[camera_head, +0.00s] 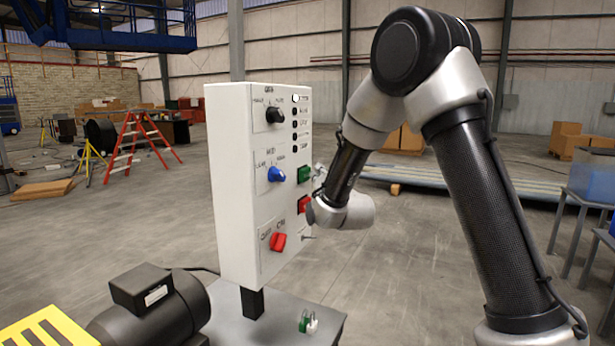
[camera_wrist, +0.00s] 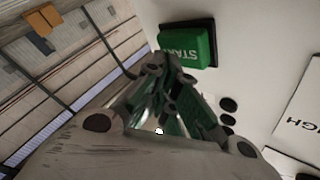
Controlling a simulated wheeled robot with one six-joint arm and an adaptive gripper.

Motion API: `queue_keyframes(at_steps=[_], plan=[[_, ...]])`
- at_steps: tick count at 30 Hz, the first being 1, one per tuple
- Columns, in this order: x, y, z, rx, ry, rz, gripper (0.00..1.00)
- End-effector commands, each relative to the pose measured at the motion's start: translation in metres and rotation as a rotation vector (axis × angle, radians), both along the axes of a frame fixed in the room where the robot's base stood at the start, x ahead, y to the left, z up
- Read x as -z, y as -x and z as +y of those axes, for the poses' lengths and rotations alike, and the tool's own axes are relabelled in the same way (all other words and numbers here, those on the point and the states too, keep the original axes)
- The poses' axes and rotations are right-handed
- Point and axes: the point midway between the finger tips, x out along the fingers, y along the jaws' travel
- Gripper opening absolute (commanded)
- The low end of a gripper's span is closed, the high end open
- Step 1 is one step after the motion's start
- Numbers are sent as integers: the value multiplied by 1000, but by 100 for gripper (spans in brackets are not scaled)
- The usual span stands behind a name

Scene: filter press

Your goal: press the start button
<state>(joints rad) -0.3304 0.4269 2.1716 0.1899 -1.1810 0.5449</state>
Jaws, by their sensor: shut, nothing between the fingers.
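The green start button (camera_head: 304,174) is on the right part of the white control panel (camera_head: 236,190), above a red button (camera_head: 303,205). In the wrist view the start button (camera_wrist: 187,44) shows large, with its label upside down. My gripper (camera_wrist: 172,63) is shut and empty, its fingertips at the button's lower left edge in that picture. I cannot tell whether they touch it. In the head view my gripper (camera_head: 319,170) shows only in small part, just right of the start button; my wrist hides much of it.
The panel also carries a black knob (camera_head: 275,115), a blue knob (camera_head: 276,174), a red switch (camera_head: 278,242) and a column of small indicators (camera_head: 295,124). A black motor (camera_head: 152,305) stands at the lower left.

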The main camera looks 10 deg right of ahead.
Motion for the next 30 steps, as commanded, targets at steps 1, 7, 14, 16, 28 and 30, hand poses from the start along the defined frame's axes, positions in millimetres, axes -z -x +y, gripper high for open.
queue_keyframes(at_steps=[1, 7, 14, 16, 28, 30], plan=[[0, 0, 0, 0, 0, 0, 0], [0, -1, 2, 0, 0, 0, 0], [0, -3, 4, 1, 0, 1, 0], [0, -3, 4, 1, 0, 1, 0], [0, -6, 8, 0, 0, 0, 0], [0, -7, 9, 0, 0, 0, 0]])
